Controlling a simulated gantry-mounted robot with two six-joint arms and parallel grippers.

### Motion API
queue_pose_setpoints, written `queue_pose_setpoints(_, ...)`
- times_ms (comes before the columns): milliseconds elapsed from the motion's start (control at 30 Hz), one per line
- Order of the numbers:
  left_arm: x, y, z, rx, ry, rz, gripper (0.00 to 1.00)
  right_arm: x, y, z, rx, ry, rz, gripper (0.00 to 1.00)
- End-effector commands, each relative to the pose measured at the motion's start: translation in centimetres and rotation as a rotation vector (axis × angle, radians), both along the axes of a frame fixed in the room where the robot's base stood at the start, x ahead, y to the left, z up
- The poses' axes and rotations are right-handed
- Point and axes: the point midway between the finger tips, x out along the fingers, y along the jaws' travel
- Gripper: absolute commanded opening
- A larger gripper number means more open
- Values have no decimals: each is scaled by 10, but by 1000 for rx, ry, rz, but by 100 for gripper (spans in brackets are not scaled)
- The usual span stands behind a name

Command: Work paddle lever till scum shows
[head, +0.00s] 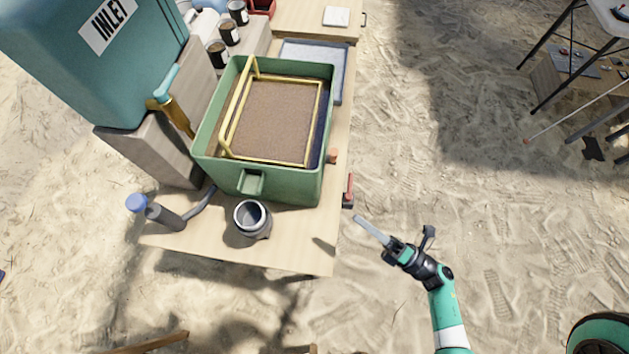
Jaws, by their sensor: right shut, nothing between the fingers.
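A green tub (270,186) stands on the wooden table and holds a yellow-framed tray (231,130) filled with brown, grainy material (275,115). Dark liquid shows in a narrow strip at the tub's right inside edge; I cannot tell any scum on it. A small lever with a red handle (349,184) sits at the table's right edge, beside the tub's front right corner; it may be the paddle lever. My right gripper (359,219) is shut and empty, over the sand just right of and below that lever, apart from it. My left gripper is not in view.
A grey cup (252,219) stands in front of the tub's spout. A blue-capped grey pipe (157,212) lies left of it. A teal INLET tank (100,60) with a brass tap (172,105) rises at left. Dark jars stand behind.

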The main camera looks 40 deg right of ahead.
Motion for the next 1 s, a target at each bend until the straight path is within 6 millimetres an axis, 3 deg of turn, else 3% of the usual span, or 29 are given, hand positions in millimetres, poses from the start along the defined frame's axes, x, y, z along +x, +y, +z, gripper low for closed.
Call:
queue_pose_setpoints(33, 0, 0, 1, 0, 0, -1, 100, -1, -13, -2, 5, 5, -48, 0)
queue_pose_setpoints(133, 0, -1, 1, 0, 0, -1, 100, -3, -25, -1, -1, 6, -89, 0)
queue_pose_setpoints(467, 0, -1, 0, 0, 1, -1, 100, 9, -24, 1, -7, 4, -88, 0)
queue_pose_setpoints(667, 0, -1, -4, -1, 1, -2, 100, 39, -17, 8, -8, 4, -82, 0)
queue_pose_setpoints(933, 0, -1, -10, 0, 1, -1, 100, 94, -9, 21, -8, 4, -87, 0)
queue_pose_setpoints(1000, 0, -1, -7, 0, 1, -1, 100, 104, -17, 29, -7, 3, -95, 0)
